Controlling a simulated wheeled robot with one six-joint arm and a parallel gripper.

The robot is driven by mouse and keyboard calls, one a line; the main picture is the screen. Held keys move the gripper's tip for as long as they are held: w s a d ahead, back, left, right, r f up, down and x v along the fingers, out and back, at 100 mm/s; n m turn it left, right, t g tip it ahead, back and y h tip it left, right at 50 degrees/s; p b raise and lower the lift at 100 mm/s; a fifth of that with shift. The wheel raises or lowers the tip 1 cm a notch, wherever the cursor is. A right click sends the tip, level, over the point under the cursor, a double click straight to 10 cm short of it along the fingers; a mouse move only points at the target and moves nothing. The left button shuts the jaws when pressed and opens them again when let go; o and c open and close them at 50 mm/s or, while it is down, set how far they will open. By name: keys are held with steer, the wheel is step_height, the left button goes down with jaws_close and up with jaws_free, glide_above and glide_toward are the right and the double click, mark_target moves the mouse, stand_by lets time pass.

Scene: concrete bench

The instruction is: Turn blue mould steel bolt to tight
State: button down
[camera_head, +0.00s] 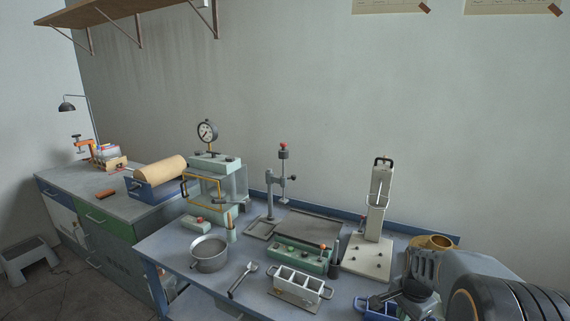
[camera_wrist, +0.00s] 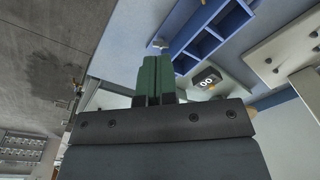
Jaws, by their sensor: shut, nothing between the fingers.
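The blue mould (camera_wrist: 207,42) has several open compartments and shows at the top of the wrist view. In the head view the mould (camera_head: 374,311) is at the bottom right, partly hidden by my gripper and arm. A small pale metal piece (camera_wrist: 160,43) sticks out at the mould's left end in the wrist view and looks like the steel bolt; its turn angle cannot be made out. My gripper (camera_wrist: 153,60) has its green fingers together and empty, their tips just below the bolt in the picture. Contact between them does not show. In the head view my gripper (camera_head: 412,292) is over the mould.
A pale mould (camera_head: 299,283) with open compartments stands left of the blue one. A metal pot (camera_head: 209,254), a green block (camera_head: 300,257) and a white upright press (camera_head: 380,205) stand further back. A brass-coloured bowl (camera_head: 434,243) is close behind my arm.

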steer(key=d+f+m+b, duration=0.1)
steer(key=f+b, duration=0.1)
steer(key=f, duration=0.2)
steer(key=d+f+m+b, duration=0.1)
steer(key=d+f, duration=0.1)
steer(key=f, duration=0.2)
steer(key=w+d+f+m+b, duration=0.1)
steer(key=f+b, duration=0.1)
steer(key=f, duration=0.3)
steer(key=shift+w+d+m+g+b, duration=0.1)
steer(key=shift+d+m+g+b, duration=0.05)
steer(key=shift+m+g+b, duration=0.2)
steer(key=shift+w+d, duration=0.3)
steer(key=shift+d, duration=0.25)
stand_by(0.6)
steer(key=shift+w, duration=0.75)
stand_by(0.7)
steer(key=shift+a, duration=0.15)
steer(key=shift+w+a, duration=0.1)
steer(key=shift+a, duration=0.15)
steer(key=shift+r+p, duration=2.4)
steer(key=shift+r, duration=0.6)
